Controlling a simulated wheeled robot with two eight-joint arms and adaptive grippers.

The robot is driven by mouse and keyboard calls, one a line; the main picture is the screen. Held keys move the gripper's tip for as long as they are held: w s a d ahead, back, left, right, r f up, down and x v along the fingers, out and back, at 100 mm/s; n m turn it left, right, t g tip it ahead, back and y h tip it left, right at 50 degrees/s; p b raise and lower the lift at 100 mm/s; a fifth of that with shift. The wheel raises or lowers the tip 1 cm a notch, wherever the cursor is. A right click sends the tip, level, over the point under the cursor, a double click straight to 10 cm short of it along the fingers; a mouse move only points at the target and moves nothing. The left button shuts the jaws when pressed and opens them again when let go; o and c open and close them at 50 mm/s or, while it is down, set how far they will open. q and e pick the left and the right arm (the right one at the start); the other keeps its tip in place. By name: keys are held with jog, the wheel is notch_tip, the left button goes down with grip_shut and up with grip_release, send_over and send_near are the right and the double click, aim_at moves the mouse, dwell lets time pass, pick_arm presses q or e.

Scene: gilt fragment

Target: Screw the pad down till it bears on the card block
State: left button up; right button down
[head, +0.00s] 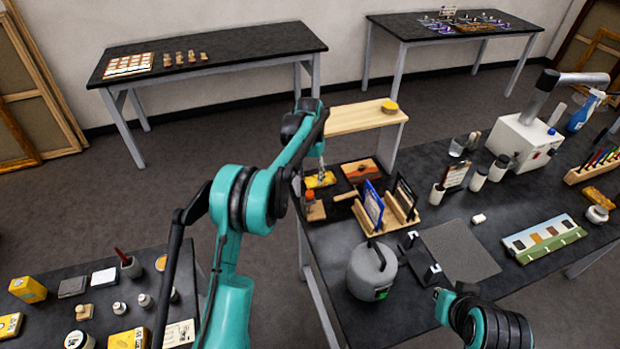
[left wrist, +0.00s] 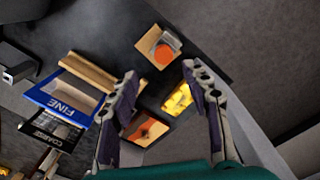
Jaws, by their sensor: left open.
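My left gripper (head: 320,166) is open and empty at the near table's far left corner, over a yellow block (head: 319,180). In the left wrist view its fingers (left wrist: 160,72) stand apart, with the yellow block (left wrist: 180,98) showing between them. Close by are a wooden block with an orange disc (left wrist: 158,48) and an orange-painted board (left wrist: 145,129); the board also shows in the head view (head: 362,170). I cannot make out for certain which piece is the screw pad or the card block.
A wooden rack (head: 386,218) holds FINE and COARSE packets beside the orange-painted board. A grey canister (head: 371,272), a dark mat (head: 459,251) and a white machine (head: 522,142) stand further right. A wooden shelf (head: 352,117) rises behind the gripper.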

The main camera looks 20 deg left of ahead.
aim_at(310, 193)
pick_arm(q)
jog(key=shift+w+a+f, duration=0.1)
jog(key=shift+a+f, duration=0.1)
notch_tip(310, 193, down, 7)
jog(key=shift+f+b, duration=0.2)
jog(key=shift+b, duration=0.4)
grip_shut()
